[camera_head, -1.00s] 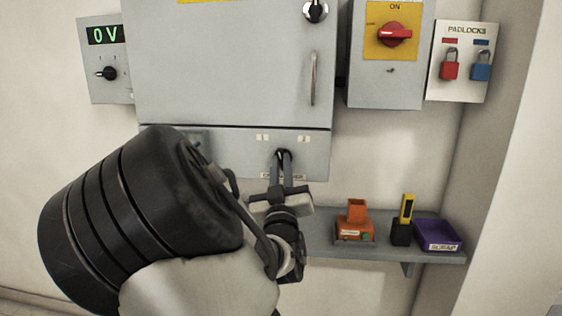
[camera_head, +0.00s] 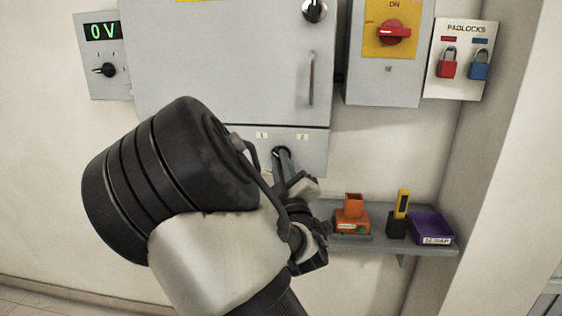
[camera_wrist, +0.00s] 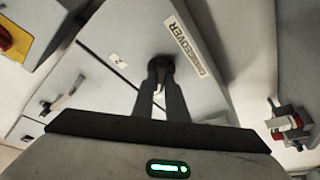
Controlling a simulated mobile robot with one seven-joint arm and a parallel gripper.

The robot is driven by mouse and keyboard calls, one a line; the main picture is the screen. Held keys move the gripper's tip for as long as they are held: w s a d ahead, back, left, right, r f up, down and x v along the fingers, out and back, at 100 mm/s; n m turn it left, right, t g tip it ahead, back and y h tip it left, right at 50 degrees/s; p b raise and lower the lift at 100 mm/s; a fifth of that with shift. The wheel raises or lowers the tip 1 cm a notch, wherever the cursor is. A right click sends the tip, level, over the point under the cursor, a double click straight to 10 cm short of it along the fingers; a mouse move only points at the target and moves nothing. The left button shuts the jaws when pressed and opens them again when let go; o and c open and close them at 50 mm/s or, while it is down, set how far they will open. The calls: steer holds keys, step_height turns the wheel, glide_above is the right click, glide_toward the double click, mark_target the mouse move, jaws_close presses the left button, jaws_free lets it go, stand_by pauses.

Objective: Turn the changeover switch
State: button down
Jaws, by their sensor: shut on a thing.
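The changeover switch is a small dark knob (camera_wrist: 159,64) on the lower panel (camera_head: 310,152) of the big grey cabinet. In the wrist view a tilted CHANGEOVER label (camera_wrist: 188,46) sits beside it and a position mark 2 (camera_wrist: 118,60) is on its other side. My gripper (camera_wrist: 160,84) is shut on the knob, with one dark finger on each side. In the head view my gripper (camera_head: 282,158) reaches up to the panel at a tilt, and its fingers hide most of the knob. Marks 1 and 2 show above it.
A shelf (camera_head: 375,243) at lower right holds an orange device (camera_head: 352,216), a yellow-and-black item (camera_head: 401,214) and a purple tray (camera_head: 432,229). A red rotary switch (camera_head: 394,33), a padlock board (camera_head: 465,60) and a 0 V display box (camera_head: 103,55) are on the wall.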

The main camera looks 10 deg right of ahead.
steer(key=shift+f, duration=0.1)
steer(key=c, duration=1.8)
jaws_free()
steer(key=shift+o, duration=0.2)
steer(key=p+v, duration=1.7)
steer(key=shift+s+p, duration=0.2)
steer(key=shift+p, duration=0.2)
